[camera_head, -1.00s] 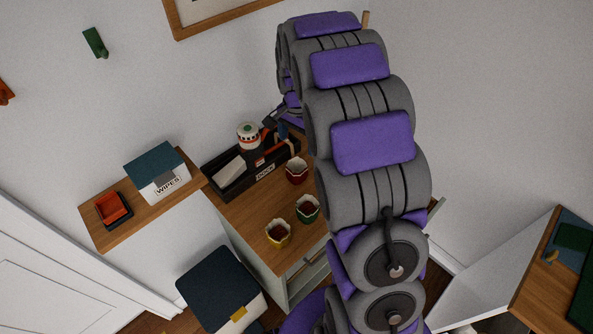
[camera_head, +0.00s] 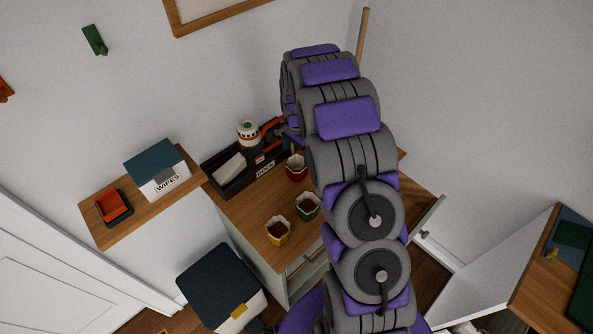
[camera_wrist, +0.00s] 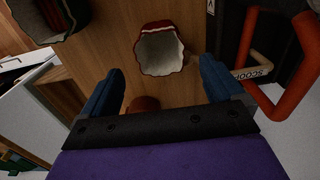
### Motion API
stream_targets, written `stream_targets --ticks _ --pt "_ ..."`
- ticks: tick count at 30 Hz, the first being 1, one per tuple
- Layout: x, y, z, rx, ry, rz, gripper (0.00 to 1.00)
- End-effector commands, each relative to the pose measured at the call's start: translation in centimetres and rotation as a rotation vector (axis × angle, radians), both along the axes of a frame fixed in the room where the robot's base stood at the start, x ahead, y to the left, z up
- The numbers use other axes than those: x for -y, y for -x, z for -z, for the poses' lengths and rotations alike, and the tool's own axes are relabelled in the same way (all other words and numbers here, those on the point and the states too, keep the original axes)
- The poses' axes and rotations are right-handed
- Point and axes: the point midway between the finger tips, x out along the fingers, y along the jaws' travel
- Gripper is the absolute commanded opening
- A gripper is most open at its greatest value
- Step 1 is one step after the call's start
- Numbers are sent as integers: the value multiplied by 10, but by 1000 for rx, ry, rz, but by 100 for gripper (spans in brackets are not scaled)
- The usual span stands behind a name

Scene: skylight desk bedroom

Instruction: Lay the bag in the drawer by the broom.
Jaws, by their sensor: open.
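Three small open-topped, bag-like containers stand on the wooden desk top (camera_head: 238,208): yellow (camera_head: 278,232), green (camera_head: 307,207) and red (camera_head: 296,167). Which one is the bag I cannot tell. In the wrist view the red one (camera_wrist: 160,48) shows its pale inside just beyond my open gripper (camera_wrist: 161,70); the green one (camera_wrist: 57,15) is at upper left. A brown rounded thing (camera_wrist: 143,103) shows between the blue fingers, unclear. The broom is likely the wooden pole (camera_head: 362,38) behind my arm. A pulled-out drawer front with a knob (camera_head: 424,234) shows right of the desk; its inside is mostly hidden.
A black caddy (camera_head: 235,180) with tools and an orange handle (camera_wrist: 300,75) stands behind the containers, close to my gripper's right. A wipes box (camera_head: 158,172) and red tray (camera_head: 112,208) sit on the left shelf. A bin (camera_head: 222,285) stands in front.

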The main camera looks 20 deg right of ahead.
Motion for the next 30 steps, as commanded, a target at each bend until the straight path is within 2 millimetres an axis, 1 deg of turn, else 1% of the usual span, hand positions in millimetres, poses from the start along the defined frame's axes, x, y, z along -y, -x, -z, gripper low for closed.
stream_targets --ticks 1,3,6,11,14,18,21,28,29,30 --pt "-1 2 13 -6 -2 0 95" --pt "0 1 24 -4 -1 0 95" --pt "0 1 34 -1 0 0 95" --pt "-1 1 41 -1 0 0 95" --pt "-1 1 53 -4 -1 -1 95" --pt "-2 0 75 -4 -1 -1 95" --pt "-2 0 86 -1 0 -1 95" --pt "-2 0 87 1 1 -1 95" --pt "-2 0 87 1 1 -1 94" --pt "-2 0 87 1 1 -1 90"
